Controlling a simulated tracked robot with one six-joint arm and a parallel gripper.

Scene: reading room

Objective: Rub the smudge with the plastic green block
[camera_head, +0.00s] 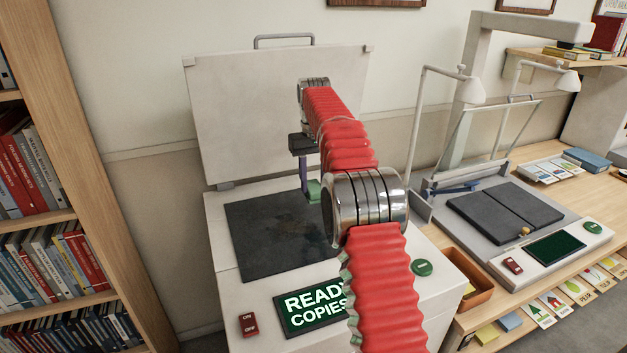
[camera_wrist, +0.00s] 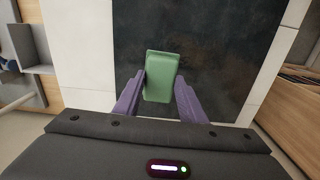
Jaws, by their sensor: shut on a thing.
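My gripper (camera_wrist: 160,98) has purple fingers and is shut on the plastic green block (camera_wrist: 165,72), which shows between the fingertips in the wrist view. In the head view the green block (camera_head: 314,190) hangs over the right part of the copier's dark glass (camera_head: 262,240); my arm hides part of it. I cannot tell whether the block touches the glass. The dark glass (camera_wrist: 215,50) also lies beyond the block in the wrist view. Its surface looks faintly mottled, and I cannot make out a distinct smudge.
The copier's lid (camera_head: 245,110) stands open behind the glass. A red switch (camera_head: 248,324) and a green display (camera_head: 312,306) sit on its front. A bookcase (camera_head: 100,200) stands left. A book scanner (camera_head: 505,215), a lamp (camera_head: 460,88) and a brown tray (camera_head: 468,275) are right.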

